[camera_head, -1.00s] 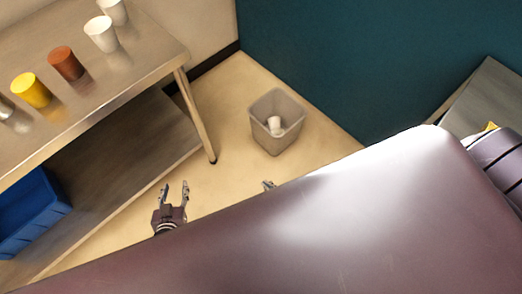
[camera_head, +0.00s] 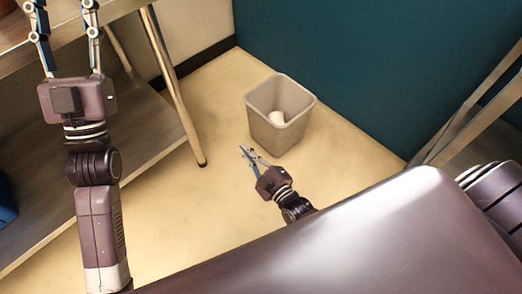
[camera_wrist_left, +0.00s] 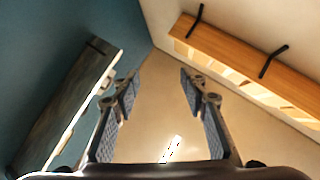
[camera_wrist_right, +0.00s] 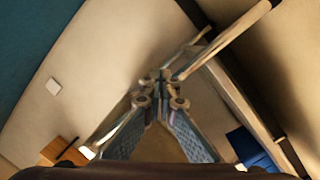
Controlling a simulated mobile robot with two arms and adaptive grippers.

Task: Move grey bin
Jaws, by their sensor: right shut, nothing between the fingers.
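The grey bin (camera_head: 262,128) stands upright on the floor near the teal wall in the head view, with a crumpled white item (camera_head: 277,118) inside. My right gripper (camera_head: 246,151) is beside the bin's near left side, its fingers shut and empty. I cannot tell whether it touches the bin. In the right wrist view its fingertips (camera_wrist_right: 160,78) meet, and the bin is not visible there. My left gripper (camera_head: 63,8) is open and empty, raised in front of the metal table at the upper left. Its spread fingers (camera_wrist_left: 160,85) also show in the left wrist view.
The metal table's leg (camera_head: 172,85) and lower shelf (camera_head: 150,135) stand left of the bin. A blue bin (camera_head: 6,210) shows at the left edge. Another table's legs (camera_head: 470,110) are at the right. Bare floor (camera_head: 205,215) lies between the left shelf and my body.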

